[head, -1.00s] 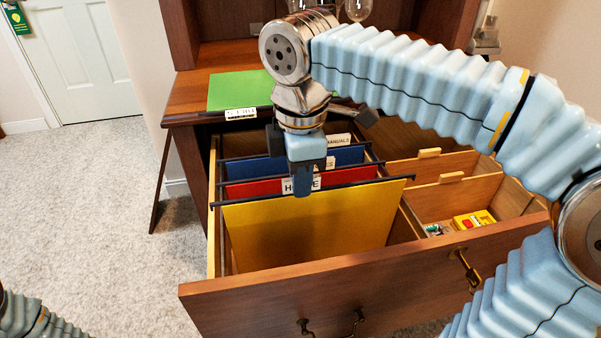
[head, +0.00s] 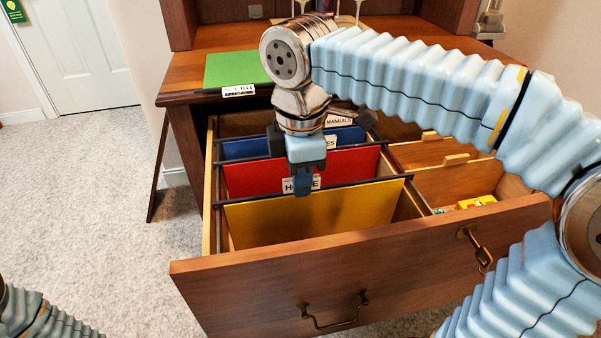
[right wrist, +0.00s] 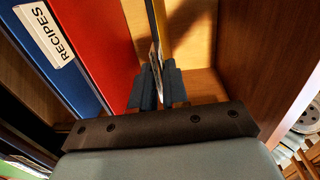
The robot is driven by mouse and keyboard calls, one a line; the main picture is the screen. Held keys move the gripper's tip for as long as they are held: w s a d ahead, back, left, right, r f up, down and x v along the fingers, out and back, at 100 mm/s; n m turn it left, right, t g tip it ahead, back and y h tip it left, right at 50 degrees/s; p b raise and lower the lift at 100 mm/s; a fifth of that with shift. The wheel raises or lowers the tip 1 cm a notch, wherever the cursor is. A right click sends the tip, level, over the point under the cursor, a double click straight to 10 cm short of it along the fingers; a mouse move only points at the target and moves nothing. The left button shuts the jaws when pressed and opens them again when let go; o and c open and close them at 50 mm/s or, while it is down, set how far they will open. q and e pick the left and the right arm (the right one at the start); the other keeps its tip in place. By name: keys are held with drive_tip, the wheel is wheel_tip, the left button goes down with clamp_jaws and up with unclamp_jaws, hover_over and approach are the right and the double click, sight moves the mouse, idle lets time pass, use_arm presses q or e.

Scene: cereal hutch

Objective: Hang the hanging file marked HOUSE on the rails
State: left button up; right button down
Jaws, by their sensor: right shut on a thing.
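The yellow hanging file (head: 345,208) marked HOUSE is upright at the front of the open drawer. Its tab (head: 289,186) is partly covered by my fingers. My right gripper (head: 303,182) is shut on the file's top edge at the tab, which shows edge-on between the fingers (right wrist: 158,85) in the right wrist view. The file's dark rod spans the drawer, its ends close to the side rails (head: 208,190); I cannot tell whether they touch. The file's lower edge is hidden behind the drawer front. My left gripper is out of view.
Behind it hang a red file (head: 245,178) and a blue file (head: 240,147), which shows RECIPES in the right wrist view (right wrist: 30,40). A green file (head: 235,68) lies on the desktop. A divided compartment with a yellow item (head: 477,201) is right. The drawer front (head: 250,290) stands close ahead.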

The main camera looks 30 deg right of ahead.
drive_tip(key=c, duration=1.1)
unclamp_jaws()
drive_tip(key=shift+f, duration=0.1)
drive_tip(key=shift+o, duration=0.6)
drive_tip(key=shift+o, duration=1.2)
drive_tip(key=shift+s+r+p, duration=0.15)
drive_tip(key=shift+r+p, duration=2.3)
drive_tip(key=shift+r, duration=0.05)
